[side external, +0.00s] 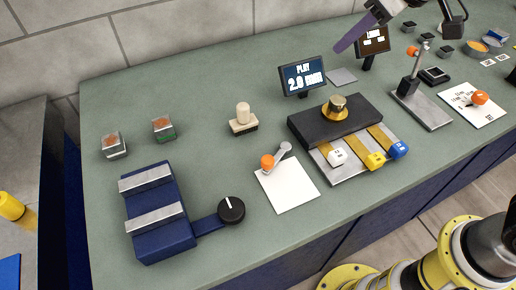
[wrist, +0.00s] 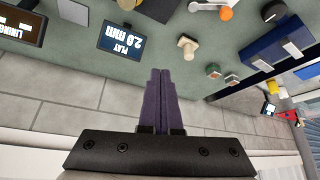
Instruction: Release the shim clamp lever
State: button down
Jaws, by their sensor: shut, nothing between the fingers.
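My gripper (side external: 340,47) is high at the top of the side view, its purple fingers above and behind the PLAY display. In the wrist view its fingers (wrist: 160,72) are shut and empty. A short grey lever with an orange knob (side external: 268,162) lies over a white plate (side external: 290,190), left of a black block (side external: 335,119) with a brass knob. White, yellow and blue tabbed strips (side external: 375,160) lie in front of that block. Another orange-knobbed lever (side external: 480,98) sits on a printed white plate at the right. No label shows which is the shim clamp lever.
The PLAY display (side external: 302,77) reads 2.0 mm; a second display (side external: 372,40) stands behind. A blue block (side external: 155,215) with a black dial, a brush (side external: 243,118) and two small boxes stand left. Green bench space is clear between them.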

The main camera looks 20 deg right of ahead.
jog(key=n+g, duration=0.1)
jog(key=n, duration=0.1)
send_over(275, 156)
jog(key=w+d, duration=0.1)
jog(key=w, duration=0.1)
notch_tip(275, 156, down, 6)
jog(key=s+a+f+n+g, duration=0.1)
jog(key=s+a+f, duration=0.1)
jog(key=a+f, duration=0.3)
jog(key=shift+s+a+n+g, duration=0.2)
jog(key=shift+a+n+g, duration=0.15)
jog(key=shift+a, duration=0.2)
jog(key=x, duration=0.9)
jog(key=shift+w+f, duration=0.1)
jog(key=shift+f, duration=0.3)
jog(key=shift+s+d, duration=1.2)
jog(key=shift+s, duration=0.25)
